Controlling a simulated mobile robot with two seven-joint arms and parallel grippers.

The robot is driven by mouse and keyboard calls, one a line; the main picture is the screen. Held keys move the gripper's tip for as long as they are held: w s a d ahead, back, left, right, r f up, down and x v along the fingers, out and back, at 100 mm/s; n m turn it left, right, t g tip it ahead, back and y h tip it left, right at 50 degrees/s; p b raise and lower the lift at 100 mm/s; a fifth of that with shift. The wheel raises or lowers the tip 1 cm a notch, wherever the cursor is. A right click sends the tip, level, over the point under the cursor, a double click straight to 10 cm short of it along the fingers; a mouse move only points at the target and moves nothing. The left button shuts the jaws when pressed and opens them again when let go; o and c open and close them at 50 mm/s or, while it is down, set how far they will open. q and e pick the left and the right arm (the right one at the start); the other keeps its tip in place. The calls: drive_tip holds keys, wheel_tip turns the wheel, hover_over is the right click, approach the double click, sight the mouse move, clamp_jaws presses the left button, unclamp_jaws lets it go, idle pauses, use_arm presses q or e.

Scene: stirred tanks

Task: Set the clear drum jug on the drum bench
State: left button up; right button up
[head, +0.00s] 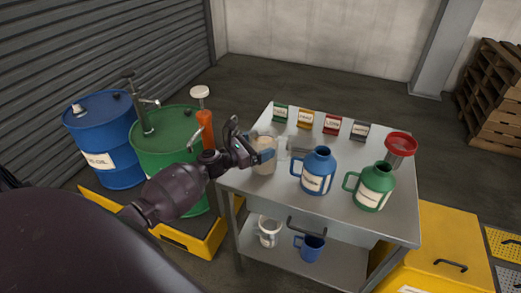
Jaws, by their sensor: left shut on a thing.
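My left gripper (264,154) is over the left side of the grey metal bench (400,222). It is shut on a clear, pale jug (263,169), and its fingers hide part of the jug's side. The jug looks upright, at the bench's left edge. I cannot tell whether its base touches the bench top. My right gripper is not in view.
A blue jug (317,172) and a green jug (373,187) stand right of the clear jug. Blue (100,135) and green (165,145) drums stand left. The bench's right front is bare.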

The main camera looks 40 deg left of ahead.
use_arm(q)
drive_tip(key=shift+f, duration=0.65)
drive_tip(key=o, duration=1.5)
drive_tip(key=shift+f, duration=0.15)
drive_tip(key=shift+o, duration=0.2)
